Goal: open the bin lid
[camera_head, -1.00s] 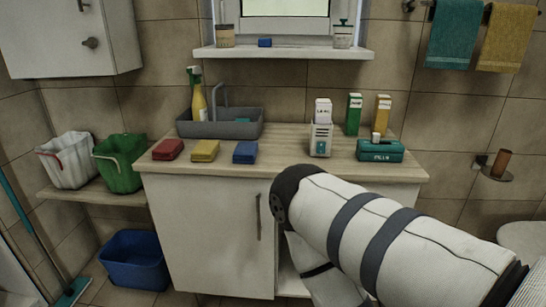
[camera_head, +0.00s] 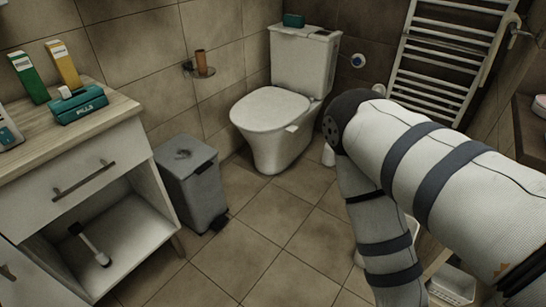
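A grey pedal bin (camera_head: 192,185) stands on the floor between the wooden-topped cabinet and the toilet. Its lid (camera_head: 184,155) is shut, with a dark mark or handle on top. A dark pedal (camera_head: 219,222) shows at its lower front. My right arm reaches in from the right, its elbow in front of the toilet's right side and its forearm pointing down out of the frame. My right gripper is below the picture's edge. My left arm and gripper do not show.
The cabinet (camera_head: 72,187) has a drawer and an open lower shelf holding a white-handled tool (camera_head: 91,245). A teal pill box (camera_head: 78,106) sits on top. The toilet (camera_head: 270,110) stands right of the bin. The tiled floor (camera_head: 250,245) before the bin is clear.

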